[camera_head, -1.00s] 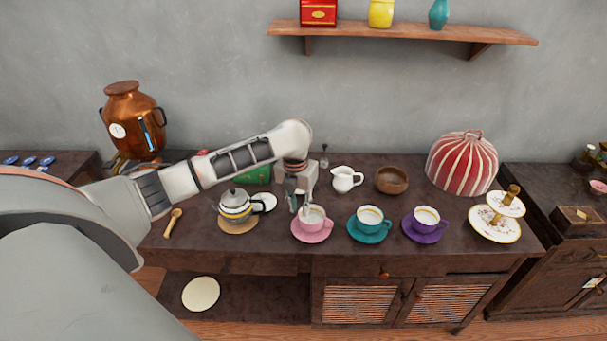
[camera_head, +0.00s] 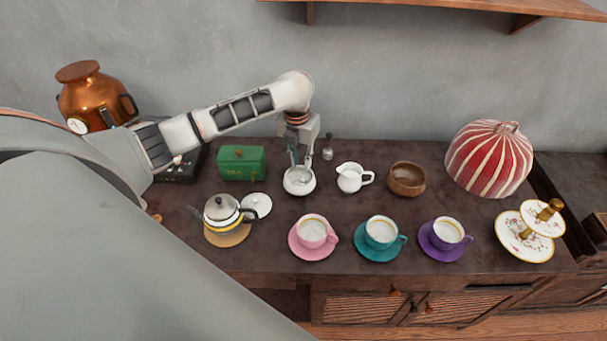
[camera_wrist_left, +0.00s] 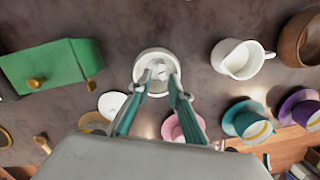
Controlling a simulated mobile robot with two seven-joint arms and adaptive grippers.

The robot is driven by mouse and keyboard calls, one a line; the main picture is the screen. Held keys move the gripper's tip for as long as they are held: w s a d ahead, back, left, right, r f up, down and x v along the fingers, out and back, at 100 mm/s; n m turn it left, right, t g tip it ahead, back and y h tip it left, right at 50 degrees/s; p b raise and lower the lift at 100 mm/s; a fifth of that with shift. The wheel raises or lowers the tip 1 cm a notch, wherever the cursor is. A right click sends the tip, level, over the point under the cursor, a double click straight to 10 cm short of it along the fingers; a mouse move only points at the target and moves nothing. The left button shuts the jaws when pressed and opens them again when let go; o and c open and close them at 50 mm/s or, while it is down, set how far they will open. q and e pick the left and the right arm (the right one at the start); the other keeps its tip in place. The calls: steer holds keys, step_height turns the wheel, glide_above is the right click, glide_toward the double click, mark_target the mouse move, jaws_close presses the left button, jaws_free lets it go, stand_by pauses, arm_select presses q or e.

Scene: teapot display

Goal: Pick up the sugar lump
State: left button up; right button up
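A white sugar bowl (camera_head: 299,187) stands on the dark counter, behind the pink cup. It also shows in the left wrist view (camera_wrist_left: 140,66). Small pale sugar lumps (camera_wrist_left: 159,71) appear inside it; single lumps are hard to make out. My left gripper (camera_head: 300,169) points down directly above the bowl, its tips at or near the opening. In the left wrist view the two fingers of my left gripper (camera_wrist_left: 158,84) stand apart over the bowl, with nothing visible held between them. My right gripper is not in view.
A green tea box (camera_head: 241,163) is left of the bowl; a white jug (camera_head: 351,179) and wooden bowl (camera_head: 406,179) are right. In front are a teapot (camera_head: 222,214) and pink (camera_head: 312,229), teal (camera_head: 381,231) and purple (camera_head: 447,232) cups on saucers.

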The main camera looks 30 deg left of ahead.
mark_target(303, 180)
arm_select(q)
steer(key=f, duration=0.6)
steer(key=shift+d, duration=0.25)
steer(key=shift+w+f, duration=0.2)
steer(key=shift+f, duration=0.5)
steer(key=shift+a, duration=0.1)
steer(key=shift+c, duration=0.5)
steer(key=c, duration=0.3)
steer(key=shift+c, duration=0.2)
steer(key=shift+r, duration=0.1)
step_height(303, 180, up, 20)
